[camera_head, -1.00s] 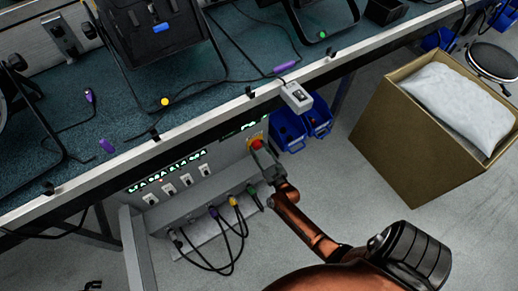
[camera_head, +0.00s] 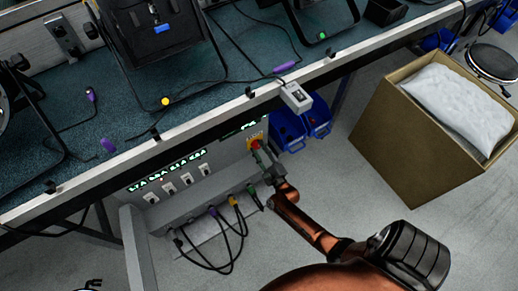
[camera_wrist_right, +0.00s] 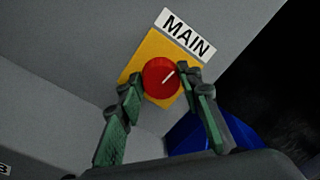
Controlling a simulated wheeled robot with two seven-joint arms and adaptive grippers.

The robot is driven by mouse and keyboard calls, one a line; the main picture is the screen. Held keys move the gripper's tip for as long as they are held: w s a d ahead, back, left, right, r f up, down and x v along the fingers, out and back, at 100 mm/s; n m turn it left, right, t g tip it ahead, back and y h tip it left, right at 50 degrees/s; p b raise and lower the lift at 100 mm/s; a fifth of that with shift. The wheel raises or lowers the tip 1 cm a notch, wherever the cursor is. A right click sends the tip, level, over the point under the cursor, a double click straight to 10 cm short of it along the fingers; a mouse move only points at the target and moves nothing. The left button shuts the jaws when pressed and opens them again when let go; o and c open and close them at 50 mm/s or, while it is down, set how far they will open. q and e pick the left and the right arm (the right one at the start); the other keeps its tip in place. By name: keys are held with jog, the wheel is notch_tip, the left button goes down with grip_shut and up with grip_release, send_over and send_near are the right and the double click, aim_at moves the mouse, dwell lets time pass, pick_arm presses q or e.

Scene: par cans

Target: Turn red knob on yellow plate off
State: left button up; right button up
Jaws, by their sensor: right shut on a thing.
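The red knob (camera_wrist_right: 160,78) sits on a yellow plate (camera_wrist_right: 154,46) below a "MAIN" label in the right wrist view. A white line on the knob points up and to the right. In the head view the knob (camera_head: 255,144) and yellow plate (camera_head: 263,130) are at the right end of the grey panel. My right gripper (camera_wrist_right: 161,82) has a finger on each side of the knob and is shut on it. In the head view the gripper (camera_head: 259,150) partly covers the knob. My left gripper is not in view.
The grey panel (camera_head: 225,160) has several white switches and plugged cables below. A small grey box (camera_head: 296,97) hangs at the table edge above. Blue bins (camera_head: 290,132) are right of the panel. A cardboard box (camera_head: 400,150) stands on the floor further right.

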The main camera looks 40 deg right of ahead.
jog(key=n, duration=0.5)
jog(key=shift+f, duration=0.1)
jog(key=n, duration=0.4)
jog(key=shift+t, duration=0.3)
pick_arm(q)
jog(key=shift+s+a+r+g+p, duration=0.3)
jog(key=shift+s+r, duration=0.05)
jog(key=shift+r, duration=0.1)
pick_arm(e)
jog(key=shift+f+n+y, duration=0.1)
jog(key=shift+n+y, duration=0.3)
jog(key=shift+n, duration=0.4)
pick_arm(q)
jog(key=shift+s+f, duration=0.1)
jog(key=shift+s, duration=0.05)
pick_arm(e)
jog(key=o, duration=1.2)
jog(key=shift+c, duration=0.2)
jog(key=v, duration=1.2)
